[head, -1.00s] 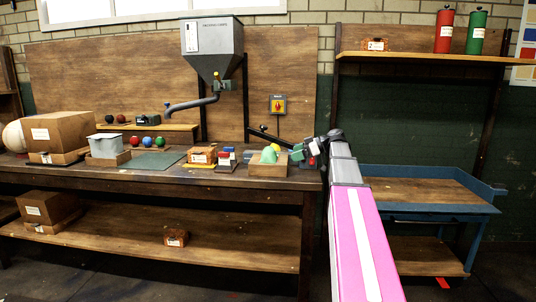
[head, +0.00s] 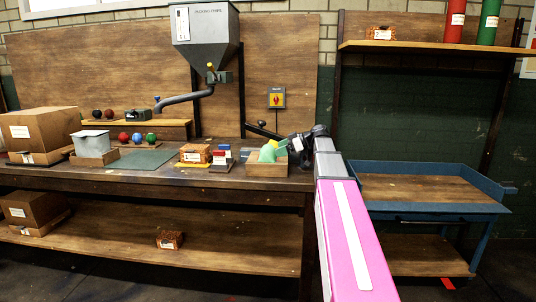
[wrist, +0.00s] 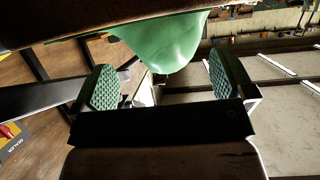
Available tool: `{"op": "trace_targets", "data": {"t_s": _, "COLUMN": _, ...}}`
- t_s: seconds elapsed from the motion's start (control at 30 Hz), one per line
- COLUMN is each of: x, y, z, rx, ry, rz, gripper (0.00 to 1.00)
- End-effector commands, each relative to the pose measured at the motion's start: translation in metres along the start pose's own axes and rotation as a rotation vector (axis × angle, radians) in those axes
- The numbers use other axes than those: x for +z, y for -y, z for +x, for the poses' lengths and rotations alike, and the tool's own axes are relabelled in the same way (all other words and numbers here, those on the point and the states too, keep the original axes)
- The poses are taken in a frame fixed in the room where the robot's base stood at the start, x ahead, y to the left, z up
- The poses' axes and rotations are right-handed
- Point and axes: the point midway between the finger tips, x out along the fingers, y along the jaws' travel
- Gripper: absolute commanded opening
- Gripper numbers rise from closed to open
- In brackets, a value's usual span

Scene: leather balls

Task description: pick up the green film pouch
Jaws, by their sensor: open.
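The green pouch (head: 267,154) sits in a small open wooden box (head: 267,170) near the right end of the workbench. In the wrist view the green pouch (wrist: 165,42) shows at the top centre as a smooth rounded shape, its lower part reaching the gap between my fingers. My gripper (head: 284,147) is just right of the pouch in the head view. In the wrist view my gripper (wrist: 166,82) is open, with a green textured pad on each side and nothing clamped. I cannot tell how far the pouch is inside the jaws.
A grey hopper (head: 207,38) with a spout hangs behind. A blue-edged cart (head: 425,190) stands right of the bench.

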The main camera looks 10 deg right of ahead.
Motion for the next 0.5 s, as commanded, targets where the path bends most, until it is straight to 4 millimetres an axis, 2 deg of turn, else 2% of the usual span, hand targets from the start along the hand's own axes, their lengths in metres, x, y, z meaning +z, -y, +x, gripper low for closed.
{"op": "trace_targets", "data": {"t_s": 0.17, "x": 0.000, "y": 0.001, "z": 0.011, "rx": 0.000, "ry": 0.000, "rz": 0.000, "gripper": 1.00}}
{"op": "trace_targets", "data": {"t_s": 0.5, "x": -0.002, "y": 0.004, "z": 0.053, "rx": 0.000, "ry": 0.001, "rz": 0.000, "gripper": 1.00}}
